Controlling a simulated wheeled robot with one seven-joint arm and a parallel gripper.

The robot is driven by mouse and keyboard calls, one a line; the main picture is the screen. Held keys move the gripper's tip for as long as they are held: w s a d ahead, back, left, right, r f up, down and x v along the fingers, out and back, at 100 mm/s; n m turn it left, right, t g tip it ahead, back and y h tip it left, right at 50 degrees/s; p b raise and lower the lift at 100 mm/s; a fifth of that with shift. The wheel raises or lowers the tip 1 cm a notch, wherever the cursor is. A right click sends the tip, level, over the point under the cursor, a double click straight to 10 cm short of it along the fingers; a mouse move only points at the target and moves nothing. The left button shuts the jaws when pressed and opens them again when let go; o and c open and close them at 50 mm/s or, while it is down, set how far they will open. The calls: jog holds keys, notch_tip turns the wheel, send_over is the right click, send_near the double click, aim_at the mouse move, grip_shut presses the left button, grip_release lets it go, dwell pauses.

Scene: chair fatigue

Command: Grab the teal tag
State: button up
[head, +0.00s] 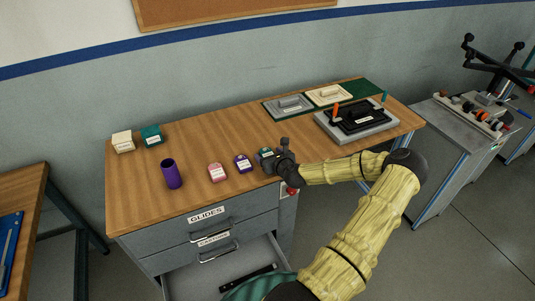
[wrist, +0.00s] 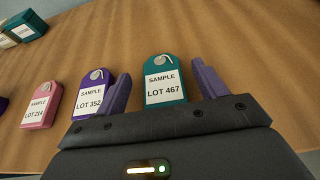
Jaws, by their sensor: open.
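The teal tag (wrist: 165,78) lies on the wooden desk top and reads "SAMPLE LOT 467". In the head view the teal tag (head: 266,154) is near the desk's front edge, partly hidden by my gripper (head: 276,157). In the wrist view my gripper (wrist: 162,92) is open, with one purple finger on each side of the teal tag. The left finger is close to the purple tag (wrist: 92,93), which reads "LOT 352". I cannot tell whether either finger touches a tag.
A pink tag (head: 217,173) and a purple cup (head: 171,174) stand to the left. A cream box (head: 123,141) and a teal box (head: 151,135) are at the desk's far left. A grey fixture (head: 356,121) is at the right. A drawer below hangs open.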

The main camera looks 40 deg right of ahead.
jog(key=shift+w+d+f, duration=0.2)
jog(key=shift+w+f, duration=0.1)
jog(key=shift+w, duration=0.35)
jog(key=c, duration=1.1)
jog(key=shift+o, duration=0.2)
jog(key=shift+r, duration=0.15)
notch_tip(320, 180, up, 10)
jog(key=b, duration=0.1)
